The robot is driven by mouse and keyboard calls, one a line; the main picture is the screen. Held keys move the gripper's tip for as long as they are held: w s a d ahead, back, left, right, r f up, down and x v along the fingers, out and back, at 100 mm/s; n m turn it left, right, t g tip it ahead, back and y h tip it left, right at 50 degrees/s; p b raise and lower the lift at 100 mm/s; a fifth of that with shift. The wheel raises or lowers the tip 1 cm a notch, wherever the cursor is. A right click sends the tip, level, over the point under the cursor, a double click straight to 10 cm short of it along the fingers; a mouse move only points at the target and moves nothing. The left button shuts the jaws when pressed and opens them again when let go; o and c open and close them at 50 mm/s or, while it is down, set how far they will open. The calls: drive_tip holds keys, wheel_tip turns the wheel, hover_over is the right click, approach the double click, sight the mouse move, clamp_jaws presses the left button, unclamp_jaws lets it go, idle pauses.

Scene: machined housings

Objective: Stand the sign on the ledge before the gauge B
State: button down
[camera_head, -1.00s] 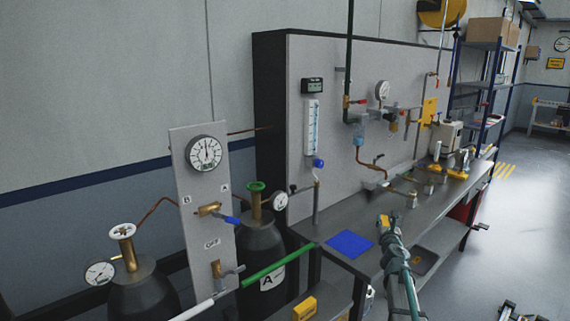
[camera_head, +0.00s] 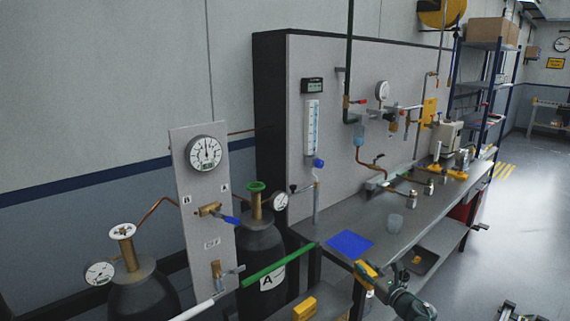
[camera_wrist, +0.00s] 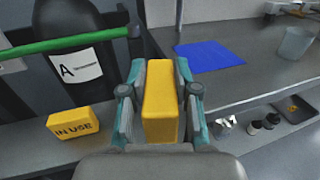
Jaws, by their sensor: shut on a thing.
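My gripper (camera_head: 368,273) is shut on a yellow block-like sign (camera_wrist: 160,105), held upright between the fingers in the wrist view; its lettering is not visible. It is in front of the workbench's near edge. A second yellow sign (camera_wrist: 80,122), reading IN USE, stands on the low grey ledge (camera_wrist: 32,150) before cylinder A (camera_wrist: 75,62); it also shows in the head view (camera_head: 304,308). A round gauge (camera_head: 99,272) sits on the left cylinder (camera_head: 145,296), whose label is not visible. Another gauge (camera_head: 280,201) is beside cylinder A.
A green bar (camera_head: 278,265) runs across the front of cylinder A, joining a white bar (camera_head: 193,311). A valve panel (camera_head: 206,225) with a large gauge stands between the cylinders. The bench holds a blue mat (camera_head: 349,243) and a translucent cup (camera_head: 395,225).

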drive_tip(key=s+a+f+n+g+y, duration=0.3)
drive_tip(key=s+a, duration=0.1)
drive_tip(key=s, duration=0.3)
drive_tip(key=s+a+f+n+g+y, duration=0.25)
drive_tip(key=s+a+y, duration=0.2)
drive_tip(key=s, duration=0.25)
drive_tip(key=w+d+r+m+t+h+b, duration=0.1)
drive_tip(key=w+d+r, duration=0.3)
drive_tip(key=w, duration=0.5)
drive_tip(key=w+d+r+h, duration=0.1)
drive_tip(key=w+r, duration=0.5)
drive_tip(key=w, duration=0.2)
drive_tip(key=w+d+r+m+t+h+b, duration=0.1)
drive_tip(key=w+d+r, duration=0.3)
drive_tip(key=w, duration=0.5)
drive_tip(key=shift+t, duration=0.45)
drive_tip(key=w+f+p, duration=0.1)
drive_tip(key=w+f, duration=0.2)
drive_tip(key=w, duration=0.1)
drive_tip(key=w+f+p, duration=0.2)
drive_tip(key=w+f, duration=0.1)
drive_tip(key=w, duration=0.2)
drive_tip(key=w+f+p, duration=0.1)
drive_tip(key=w+f, duration=0.1)
drive_tip(key=w, duration=0.3)
drive_tip(key=shift+w+d+f, duration=0.25)
drive_tip(key=shift+d+f, duration=0.15)
drive_tip(key=f+p, duration=0.2)
drive_tip(key=shift+w+f, duration=0.2)
drive_tip(key=shift+f, duration=0.6)
